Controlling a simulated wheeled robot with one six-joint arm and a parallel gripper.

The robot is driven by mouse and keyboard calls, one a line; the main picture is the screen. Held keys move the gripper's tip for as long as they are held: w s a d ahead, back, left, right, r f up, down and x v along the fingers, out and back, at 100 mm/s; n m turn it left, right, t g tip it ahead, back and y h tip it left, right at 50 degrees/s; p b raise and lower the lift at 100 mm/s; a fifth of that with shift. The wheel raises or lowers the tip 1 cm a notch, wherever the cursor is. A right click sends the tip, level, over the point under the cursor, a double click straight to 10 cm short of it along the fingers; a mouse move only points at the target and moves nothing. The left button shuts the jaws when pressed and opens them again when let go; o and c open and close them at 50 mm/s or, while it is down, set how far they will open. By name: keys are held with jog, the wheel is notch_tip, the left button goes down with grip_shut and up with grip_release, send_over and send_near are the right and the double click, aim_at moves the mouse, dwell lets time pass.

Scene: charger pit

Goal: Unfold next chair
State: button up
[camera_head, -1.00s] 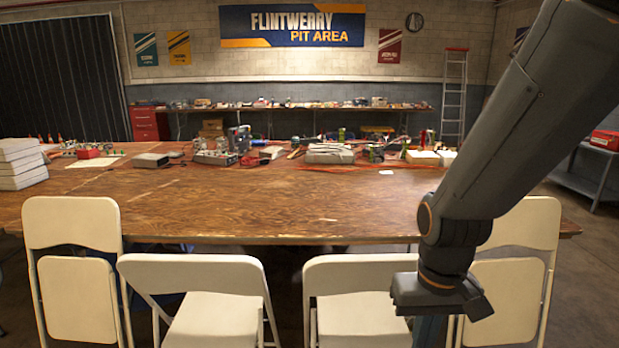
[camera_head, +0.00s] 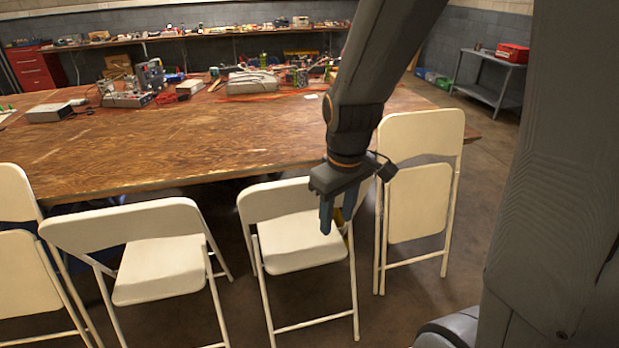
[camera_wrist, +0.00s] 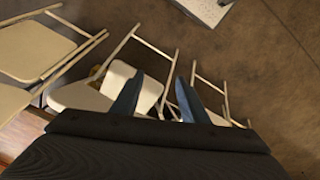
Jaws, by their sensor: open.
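Several cream folding chairs stand along the near side of the wooden table (camera_head: 170,140). The right-hand chair (camera_head: 418,205) is folded upright, its seat flat against its frame. The two middle chairs, one left (camera_head: 160,270) and one right (camera_head: 295,245), are unfolded with seats down. The far-left chair (camera_head: 25,270) is folded and cut off by the picture edge. My gripper (camera_head: 335,220) is open and empty, pointing down in front of the right middle chair's backrest, left of the right-hand folded chair. In the wrist view my gripper's fingers (camera_wrist: 163,85) are apart, with chair frames below.
The tabletop holds electronics and boxes, including a grey device (camera_head: 252,82). A grey cart (camera_head: 490,80) with a red box (camera_head: 513,52) stands at the back right. The floor right of the folded chair is clear (camera_head: 470,220). A pale flat object (camera_wrist: 207,8) shows in the wrist view.

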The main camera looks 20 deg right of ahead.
jog(key=w+r+n+t+p, duration=0.2)
jog(key=w+n+p, duration=0.3)
jog(key=w, duration=0.4)
jog(key=w+r+n+t+p, duration=0.1)
jog(key=w+r+n+p, duration=0.15)
jog(key=w+n, duration=0.6)
jog(key=b, duration=1)
send_near(309, 192)
jog(key=x, duration=0.3)
jog(key=w+x, duration=0.1)
jog(key=x, duration=0.3)
jog(key=shift+r, duration=0.2)
grip_shut()
grip_release()
